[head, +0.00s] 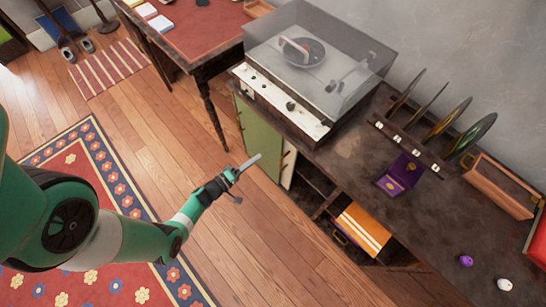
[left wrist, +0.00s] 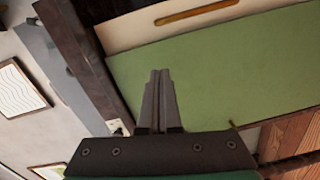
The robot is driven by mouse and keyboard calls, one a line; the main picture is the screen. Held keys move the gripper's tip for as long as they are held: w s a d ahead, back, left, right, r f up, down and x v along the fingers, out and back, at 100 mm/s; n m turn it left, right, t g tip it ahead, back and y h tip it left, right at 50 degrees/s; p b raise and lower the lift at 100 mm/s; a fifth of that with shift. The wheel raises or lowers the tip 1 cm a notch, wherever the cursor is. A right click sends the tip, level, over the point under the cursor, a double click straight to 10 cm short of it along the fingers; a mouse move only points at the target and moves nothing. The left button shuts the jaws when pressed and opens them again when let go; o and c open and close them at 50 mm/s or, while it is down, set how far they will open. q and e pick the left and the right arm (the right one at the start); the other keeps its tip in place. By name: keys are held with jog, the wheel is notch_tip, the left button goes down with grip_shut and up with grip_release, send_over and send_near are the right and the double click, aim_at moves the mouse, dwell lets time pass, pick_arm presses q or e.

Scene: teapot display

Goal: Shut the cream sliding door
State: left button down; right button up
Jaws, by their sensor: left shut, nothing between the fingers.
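The cream sliding door (head: 289,166) shows in the head view as a narrow strip at the cabinet front, just right of the green door panel (head: 260,138). In the left wrist view the cream door (left wrist: 135,32) runs along the top with an orange-brown slot-like handle (left wrist: 197,12), and the green panel (left wrist: 235,70) fills the middle. My left gripper (head: 256,158) is shut and empty, in front of the green panel in the head view. Its closed fingertips (left wrist: 160,72) overlap the green panel in the left wrist view; whether they touch it I cannot tell. My right gripper is not in view.
Right of the cream door the cabinet (head: 350,150) is open, with dark shelves and an orange striped item (head: 362,230). A record player (head: 290,95) and a record rack (head: 405,140) stand on top. A red-topped table (head: 200,30) stands behind.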

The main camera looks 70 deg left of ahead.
pick_arm(q)
jog(key=w+d+f+b, duration=0.1)
jog(key=w+d+b, duration=0.1)
jog(key=w, duration=0.4)
jog(key=shift+w+b, duration=0.25)
jog(key=shift+b, duration=0.65)
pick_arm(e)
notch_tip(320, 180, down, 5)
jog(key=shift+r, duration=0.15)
pick_arm(q)
jog(key=shift+a, duration=0.1)
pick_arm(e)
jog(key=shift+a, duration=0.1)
